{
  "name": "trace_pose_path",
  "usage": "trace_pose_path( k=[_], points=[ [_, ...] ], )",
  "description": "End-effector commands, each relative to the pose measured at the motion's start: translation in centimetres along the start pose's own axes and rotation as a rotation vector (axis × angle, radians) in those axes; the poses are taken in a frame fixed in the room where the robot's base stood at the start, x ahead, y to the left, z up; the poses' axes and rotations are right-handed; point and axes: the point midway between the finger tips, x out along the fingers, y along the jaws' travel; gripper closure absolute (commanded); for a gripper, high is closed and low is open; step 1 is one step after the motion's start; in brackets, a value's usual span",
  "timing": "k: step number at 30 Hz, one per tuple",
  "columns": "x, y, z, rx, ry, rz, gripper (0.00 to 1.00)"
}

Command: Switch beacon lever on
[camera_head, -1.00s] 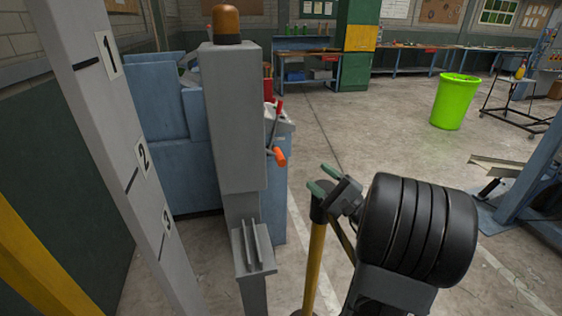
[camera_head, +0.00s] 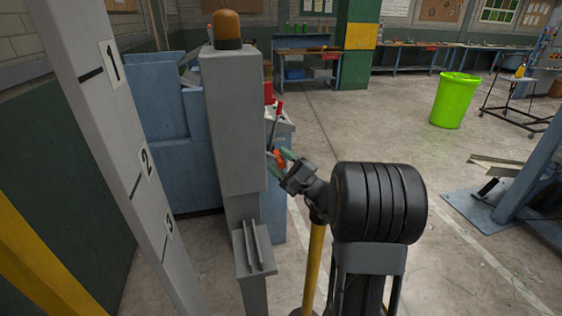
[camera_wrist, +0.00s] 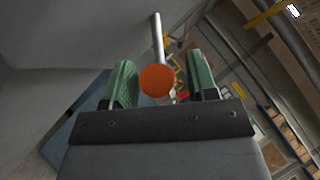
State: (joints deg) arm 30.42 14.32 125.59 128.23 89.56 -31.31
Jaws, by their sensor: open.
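The beacon post is a grey column (camera_head: 235,120) with an amber beacon lamp (camera_head: 227,28) on top. Its lever has an orange knob (camera_head: 279,158) on the post's right side, partly hidden by my gripper. In the wrist view the lever's metal rod (camera_wrist: 158,38) ends in the round orange knob (camera_wrist: 156,81). My gripper (camera_head: 278,161) has green fingers and is at the lever. In the wrist view my gripper (camera_wrist: 162,85) is open, with the knob between its fingers, nearer the left one. Whether a finger touches it I cannot tell.
A grey numbered post (camera_head: 122,150) stands at the left. Blue cabinets (camera_head: 165,130) are behind the beacon post. A yellow post (camera_head: 314,265) stands below my gripper. A green bin (camera_head: 455,100) stands at the back right, with open floor before it.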

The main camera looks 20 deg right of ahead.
Motion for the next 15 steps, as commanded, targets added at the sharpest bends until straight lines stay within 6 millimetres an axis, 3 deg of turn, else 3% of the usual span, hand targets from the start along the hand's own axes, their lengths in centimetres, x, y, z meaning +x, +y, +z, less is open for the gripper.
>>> trace_pose_path(
  k=[6, 15],
  points=[
    [0.0, 0.0, 0.0, 0.0, 0.0, 0.0, 0.48],
    [-0.01, -0.01, 0.01, 0.0, 0.0, 0.0, 0.77]
  ],
)
